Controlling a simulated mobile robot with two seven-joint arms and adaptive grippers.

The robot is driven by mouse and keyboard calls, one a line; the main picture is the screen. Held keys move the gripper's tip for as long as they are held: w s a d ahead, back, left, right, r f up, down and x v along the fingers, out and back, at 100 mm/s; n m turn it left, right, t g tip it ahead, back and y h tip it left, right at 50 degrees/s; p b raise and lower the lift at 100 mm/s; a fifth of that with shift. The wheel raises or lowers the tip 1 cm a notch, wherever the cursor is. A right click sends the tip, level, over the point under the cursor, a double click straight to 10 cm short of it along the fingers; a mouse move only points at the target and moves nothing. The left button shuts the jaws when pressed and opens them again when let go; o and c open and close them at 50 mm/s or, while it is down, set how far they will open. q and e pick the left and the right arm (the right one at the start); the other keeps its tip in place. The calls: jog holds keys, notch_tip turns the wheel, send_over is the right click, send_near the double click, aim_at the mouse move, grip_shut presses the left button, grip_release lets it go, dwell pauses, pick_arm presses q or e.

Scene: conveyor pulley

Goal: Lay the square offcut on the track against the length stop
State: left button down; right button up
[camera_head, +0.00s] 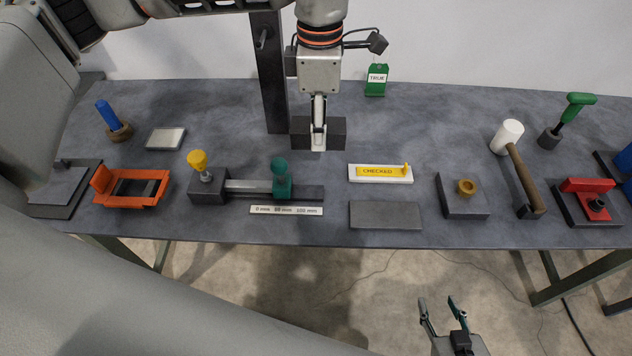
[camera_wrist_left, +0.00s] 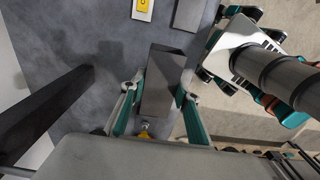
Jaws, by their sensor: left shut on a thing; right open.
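My left gripper (camera_head: 318,140) is shut on a dark grey block, which looks like the square offcut (camera_head: 335,132). In the left wrist view the offcut (camera_wrist_left: 164,78) sits between the two fingers. It is behind and right of the track (camera_head: 305,192), apart from it in the picture; its height above the table is unclear. The track is a low rail with a dark end block and yellow knob (camera_head: 197,160) at left. A teal knobbed piece, apparently the length stop (camera_head: 281,185), sits on it. My right gripper (camera_head: 443,308) is open and empty before the table's front edge.
A dark upright post (camera_head: 268,70) stands just left of the held block. A CHECKED plate (camera_head: 365,180) and flat grey plate (camera_head: 385,215) lie right of the track. An orange frame (camera_head: 130,201) is left of it. A mm scale label (camera_head: 287,211) lies in front.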

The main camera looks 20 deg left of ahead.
aim_at(318, 191)
pick_arm(q)
notch_tip(318, 191, down, 16)
jog(key=shift+f+p, duration=0.1)
jog(key=shift+p, duration=0.25)
jog(key=shift+f, duration=0.1)
jog(key=shift+f, duration=0.15)
jog(key=c, duration=1.5)
grip_release()
